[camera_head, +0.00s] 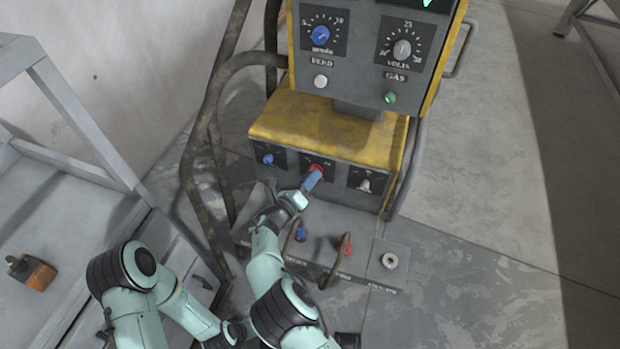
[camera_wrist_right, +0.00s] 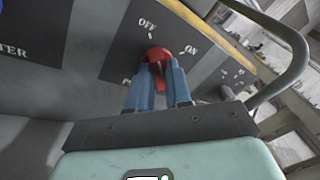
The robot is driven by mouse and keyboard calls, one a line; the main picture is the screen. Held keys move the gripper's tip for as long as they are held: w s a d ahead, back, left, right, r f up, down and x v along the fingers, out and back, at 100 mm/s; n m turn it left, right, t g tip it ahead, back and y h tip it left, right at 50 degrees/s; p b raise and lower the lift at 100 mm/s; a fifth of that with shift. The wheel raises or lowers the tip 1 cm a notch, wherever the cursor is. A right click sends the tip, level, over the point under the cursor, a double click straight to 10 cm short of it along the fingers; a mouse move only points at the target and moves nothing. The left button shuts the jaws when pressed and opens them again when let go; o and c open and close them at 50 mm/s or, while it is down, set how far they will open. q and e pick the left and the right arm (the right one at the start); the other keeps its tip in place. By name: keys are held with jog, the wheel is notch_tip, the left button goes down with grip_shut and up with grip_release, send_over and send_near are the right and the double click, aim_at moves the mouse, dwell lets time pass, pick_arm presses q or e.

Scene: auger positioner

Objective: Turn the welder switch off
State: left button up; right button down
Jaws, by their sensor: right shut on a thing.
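The welder switch is a red rotary knob (camera_head: 315,169) in the middle of the lower front panel of the yellow and grey welder (camera_head: 325,128). In the right wrist view the red knob (camera_wrist_right: 158,58) sits between the blue fingers, with the OFF label above it and the ON label to its right. My right gripper (camera_head: 312,180) is shut on the knob, one finger on each side. The fingers hide part of the knob's handle, so I cannot tell exactly which mark it points to. My left gripper is not seen clearly in either view.
A blue knob (camera_head: 268,158) is left of the switch and a grey knob (camera_head: 364,185) right of it. Cables (camera_head: 213,150) hang along the left side. Cable sockets (camera_head: 390,260) are below.

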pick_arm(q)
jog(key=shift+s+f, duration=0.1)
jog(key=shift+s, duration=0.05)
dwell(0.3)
pick_arm(e)
jog(key=c, duration=1.1)
grip_release()
jog(key=shift+o, duration=0.2)
pick_arm(q)
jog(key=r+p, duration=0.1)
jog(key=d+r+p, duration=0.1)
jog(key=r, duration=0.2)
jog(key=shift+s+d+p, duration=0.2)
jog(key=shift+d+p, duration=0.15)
jog(key=shift+p, duration=0.05)
pick_arm(e)
jog(key=v, duration=1.3)
jog(key=shift+s, duration=0.2)
jog(key=shift+a, duration=0.15)
